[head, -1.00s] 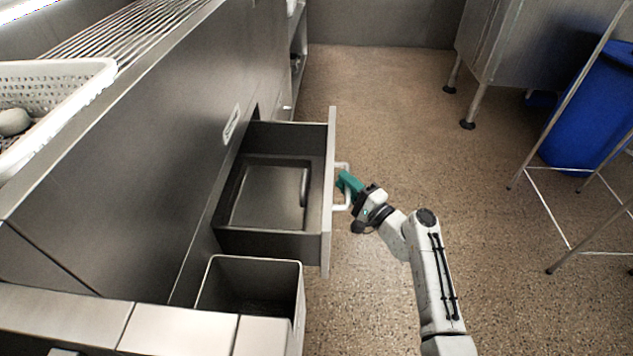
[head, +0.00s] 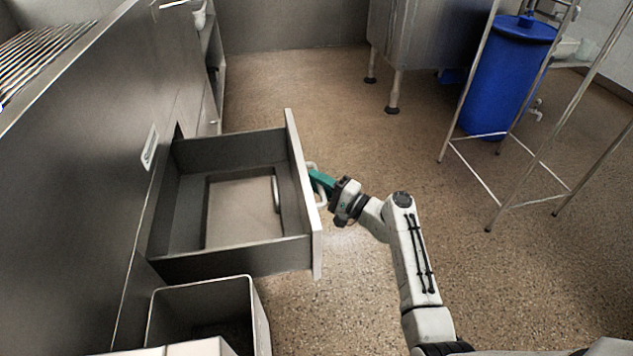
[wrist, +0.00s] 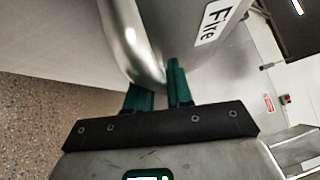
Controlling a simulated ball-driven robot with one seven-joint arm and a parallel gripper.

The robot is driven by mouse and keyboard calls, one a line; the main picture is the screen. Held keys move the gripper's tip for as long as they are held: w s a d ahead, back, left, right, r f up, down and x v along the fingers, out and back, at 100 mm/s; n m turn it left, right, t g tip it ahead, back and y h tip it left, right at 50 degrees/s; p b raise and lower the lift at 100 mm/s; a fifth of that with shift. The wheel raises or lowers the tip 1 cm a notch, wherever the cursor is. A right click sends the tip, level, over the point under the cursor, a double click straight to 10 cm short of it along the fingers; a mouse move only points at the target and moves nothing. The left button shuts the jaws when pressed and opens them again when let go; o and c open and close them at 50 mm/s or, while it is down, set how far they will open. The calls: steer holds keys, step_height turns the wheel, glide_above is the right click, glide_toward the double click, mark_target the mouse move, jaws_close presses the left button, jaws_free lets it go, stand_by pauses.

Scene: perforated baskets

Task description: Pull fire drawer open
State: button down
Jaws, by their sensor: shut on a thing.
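The fire drawer (head: 237,259) stands pulled out from the steel counter in the head view, its inside visible. Its front panel (head: 304,190) faces right and carries a pale handle (head: 322,196). My gripper (head: 322,180), with green fingers, is shut on this handle. In the wrist view, the green fingers (wrist: 158,92) sit on either side of the metal handle (wrist: 128,40). A "Fire" label (wrist: 214,20) shows on the drawer front there. The exact finger contact is partly hidden by the handle.
An open grey bin (head: 203,300) stands just below the drawer. A blue barrel (head: 507,78) and a metal-legged rack (head: 498,190) stand at the right. A steel cabinet (head: 425,35) is at the back. The speckled floor beyond the drawer is clear.

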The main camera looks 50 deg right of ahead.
steer(key=c, duration=1.4)
jaws_free()
steer(key=shift+a+f, duration=0.1)
steer(key=shift+f, duration=0.1)
steer(key=shift+r, duration=0.1)
steer(key=p+v, duration=0.2)
steer(key=v, duration=0.8)
steer(key=shift+s, duration=0.4)
steer(key=shift+s, duration=0.1)
